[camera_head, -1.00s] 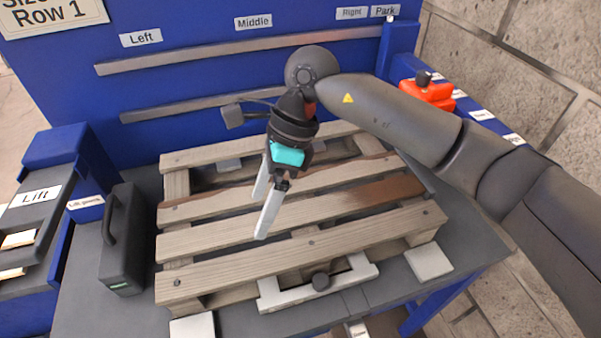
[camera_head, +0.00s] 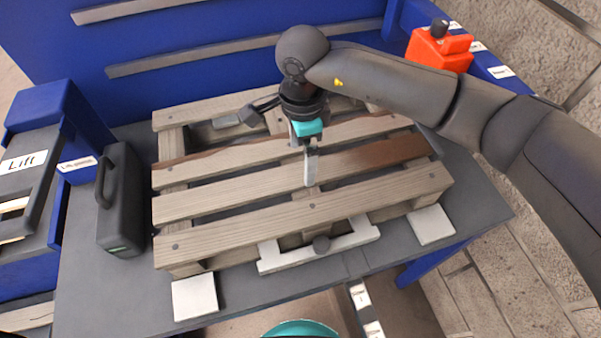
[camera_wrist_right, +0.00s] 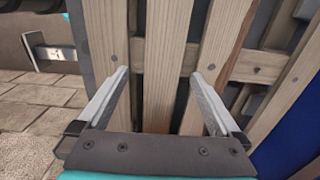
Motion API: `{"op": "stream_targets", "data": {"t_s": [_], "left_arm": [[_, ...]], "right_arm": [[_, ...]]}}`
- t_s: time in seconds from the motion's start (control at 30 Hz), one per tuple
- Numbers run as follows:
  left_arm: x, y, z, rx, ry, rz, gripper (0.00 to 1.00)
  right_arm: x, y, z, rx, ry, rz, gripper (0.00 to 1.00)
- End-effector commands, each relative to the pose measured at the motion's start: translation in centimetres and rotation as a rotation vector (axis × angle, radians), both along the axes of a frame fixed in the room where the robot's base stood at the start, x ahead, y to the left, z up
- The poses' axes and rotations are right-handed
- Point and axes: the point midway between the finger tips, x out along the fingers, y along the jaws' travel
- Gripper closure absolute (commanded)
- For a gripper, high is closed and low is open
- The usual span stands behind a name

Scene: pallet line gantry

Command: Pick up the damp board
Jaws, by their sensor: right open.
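The damp board is most likely the slat (camera_head: 245,190) with the dark brown stain (camera_head: 390,152) at its right end, third from the back on the wooden pallet (camera_head: 225,236). My right gripper (camera_head: 310,180) is above the pallet, pointing down over this slat, left of the stain. In the right wrist view its two fingers (camera_wrist_right: 159,72) are open, one on each side of a middle slat (camera_wrist_right: 166,45), with nothing held. The stain does not show in that view. Whether the fingers touch the wood I cannot tell. My left gripper is out of view.
A blue wall with metal rails (camera_head: 240,45) stands behind the pallet. A black case (camera_head: 122,200) and the Lift unit (camera_head: 35,160) are at the left. An orange-red block (camera_head: 438,50) sits at the back right. A white bracket (camera_head: 345,247) lies along the pallet's front.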

Motion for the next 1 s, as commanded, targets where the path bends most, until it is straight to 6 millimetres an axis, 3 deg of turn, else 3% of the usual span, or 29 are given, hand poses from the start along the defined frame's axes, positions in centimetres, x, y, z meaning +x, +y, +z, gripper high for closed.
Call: {"op": "stream_targets", "data": {"t_s": [0.3, 0.63, 1.0], "left_arm": [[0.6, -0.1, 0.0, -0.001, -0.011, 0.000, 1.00], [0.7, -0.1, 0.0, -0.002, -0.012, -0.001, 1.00], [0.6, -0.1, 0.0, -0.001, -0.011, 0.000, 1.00]], "right_arm": [[0.4, 0.3, -4.4, -0.001, 0.004, -0.001, 0.00], [0.4, 0.3, -5.1, 0.000, 0.001, -0.001, 0.00], [0.4, 0.3, -5.1, 0.000, 0.001, -0.001, 0.41]]}}
